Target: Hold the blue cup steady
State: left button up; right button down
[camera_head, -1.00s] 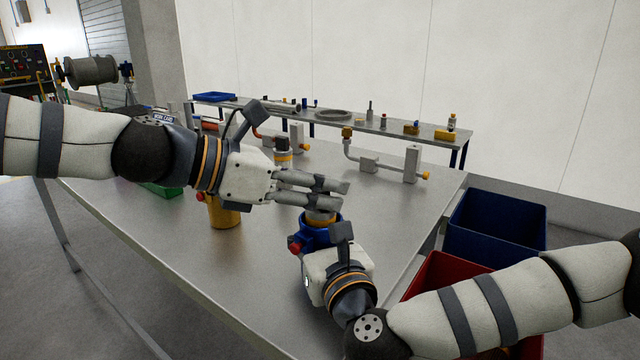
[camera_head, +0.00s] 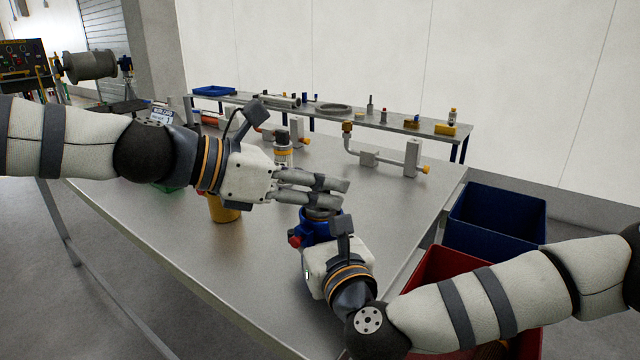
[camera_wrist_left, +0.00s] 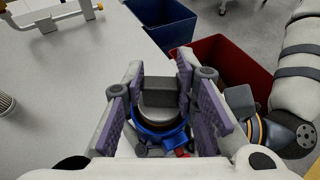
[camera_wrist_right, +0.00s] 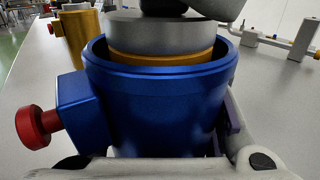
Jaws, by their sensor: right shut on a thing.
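The blue cup (camera_wrist_right: 160,95) has a red knob (camera_wrist_right: 38,127) on its side and stands upright over the table. It also shows in the head view (camera_head: 316,225). My right gripper (camera_wrist_right: 228,128) is shut on it from the near side. A grey cylinder with a yellow band (camera_wrist_right: 160,42) sits in the cup's mouth, its upper part above the rim. My left gripper (camera_wrist_left: 160,98) is over the cup, its padded fingers apart on either side of the cylinder's top (camera_wrist_left: 160,112). I cannot tell whether the pads touch it.
A grey pipe fitting (camera_head: 375,158) lies at the far side. A red bin (camera_head: 440,268) and a blue bin (camera_head: 495,220) stand at the table's right edge. The table's front is clear.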

pick_arm(q)
jog(key=o, duration=0.3)
jog(key=shift+f, duration=0.15)
jog(key=shift+o, duration=0.2)
pick_arm(e)
jog(key=c, duration=0.8)
grip_release()
pick_arm(q)
jog(key=v, duration=1.2)
